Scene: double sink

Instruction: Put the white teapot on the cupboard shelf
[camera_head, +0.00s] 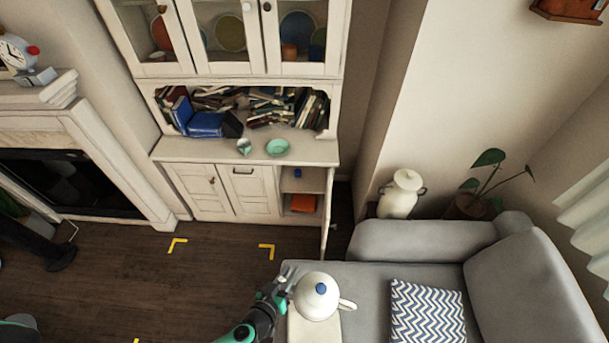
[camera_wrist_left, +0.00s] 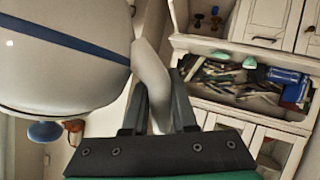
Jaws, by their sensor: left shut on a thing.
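The white teapot (camera_head: 317,296) has a blue knob on its lid and shows at the bottom middle of the head view. My left gripper (camera_head: 283,280) is shut on a curved white part at the teapot's side. In the left wrist view that part sits between the fingers (camera_wrist_left: 158,105), and the teapot's body (camera_wrist_left: 60,60) with a blue band fills the upper left. Whether the teapot touches the sofa below it cannot be told. The white cupboard (camera_head: 235,150) stands at the back, with open shelves (camera_head: 303,185) at its lower right. My right gripper is not in view.
Books (camera_head: 270,108) fill the niche above. A cupboard door (camera_head: 327,215) stands open beside the lower shelves. A grey sofa (camera_head: 420,240) is at right. The wooden floor (camera_head: 210,275) is clear.

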